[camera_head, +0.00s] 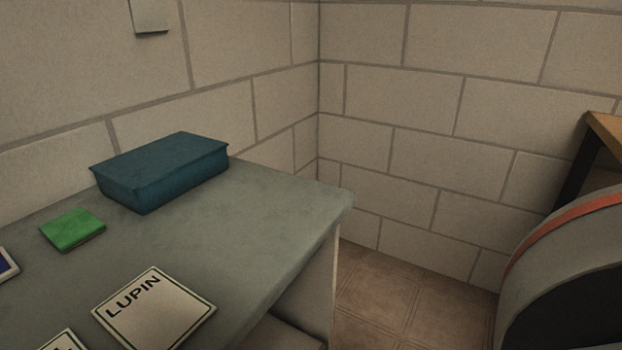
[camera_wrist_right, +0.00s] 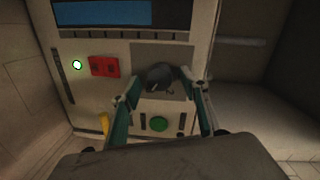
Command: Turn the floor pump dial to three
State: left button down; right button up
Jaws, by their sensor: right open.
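The wrist view shows a pale panel with a dark round knob (camera_wrist_right: 160,75), which looks like the dial, on a grey plate. My right gripper (camera_wrist_right: 160,82) is open, with one teal finger on each side of the knob. I cannot tell whether the fingertips touch it. No numbers can be read around the knob, so its setting is unclear. A green round button (camera_wrist_right: 158,124) sits on a pale box below the knob. Neither the panel nor my grippers can be made out in the head view.
The panel also has a blue screen (camera_wrist_right: 108,12), a lit lamp (camera_wrist_right: 77,65), a red switch block (camera_wrist_right: 104,66) and a yellow part (camera_wrist_right: 104,123). In the head view, a grey counter (camera_head: 245,230) holds a teal box (camera_head: 165,172), a green packet (camera_head: 73,230) and a LUPIN card (camera_head: 155,312).

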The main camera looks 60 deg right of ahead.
jog(key=s+d+r, duration=0.1)
jog(key=s, duration=1)
jog(key=shift+s+d, duration=0.3)
jog(key=shift+s, duration=0.1)
jog(key=shift+r, duration=0.1)
